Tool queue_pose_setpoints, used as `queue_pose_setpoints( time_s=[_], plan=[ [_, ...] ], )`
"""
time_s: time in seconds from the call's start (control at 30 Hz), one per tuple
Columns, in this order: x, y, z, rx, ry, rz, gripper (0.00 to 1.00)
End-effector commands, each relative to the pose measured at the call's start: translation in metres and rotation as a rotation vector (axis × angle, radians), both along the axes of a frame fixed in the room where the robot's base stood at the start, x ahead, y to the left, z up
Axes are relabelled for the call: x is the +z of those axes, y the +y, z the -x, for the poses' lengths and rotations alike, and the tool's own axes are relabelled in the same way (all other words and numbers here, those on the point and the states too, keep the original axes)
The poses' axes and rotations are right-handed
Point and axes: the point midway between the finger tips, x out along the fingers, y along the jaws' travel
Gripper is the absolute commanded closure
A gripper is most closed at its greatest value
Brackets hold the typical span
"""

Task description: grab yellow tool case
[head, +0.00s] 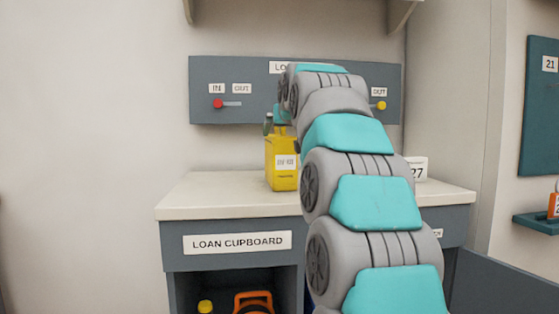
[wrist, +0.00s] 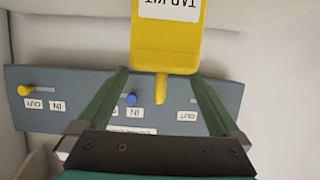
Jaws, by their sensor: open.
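The yellow tool case (head: 282,168) stands upright on the pale counter, with a white label on its front. In the wrist view the case (wrist: 165,45) appears upside down, its label reading TAP KIT, with a yellow handle or stub (wrist: 160,90) pointing toward my gripper. My gripper (wrist: 160,74) is open, its two dark green fingers one on each side of the stub, with gaps showing between. In the head view my gripper (head: 277,124) is just above the case top, partly hidden by my arm.
A grey panel (head: 235,72) with IN/OUT sliders is on the wall close behind. The counter (head: 190,197) is clear left of the case; a sign reading 27 (head: 417,168) stands to the right. An orange item (head: 253,302) and a yellow one (head: 205,306) sit in the cupboard below.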

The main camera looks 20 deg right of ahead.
Motion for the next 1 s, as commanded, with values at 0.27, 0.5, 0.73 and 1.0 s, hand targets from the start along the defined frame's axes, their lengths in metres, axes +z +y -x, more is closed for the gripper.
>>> queue_pose_setpoints(
  time_s=[0.27,0.5,0.73,1.0],
  plan=[
    [-0.003,-0.004,-0.021,0.000,0.001,0.000,0.00],
    [-0.012,-0.011,-0.046,0.000,0.003,-0.001,0.00],
    [-0.012,-0.012,-0.049,0.000,0.000,0.000,0.00],
    [-0.012,-0.012,-0.049,0.000,0.000,0.000,0.22]
  ],
)
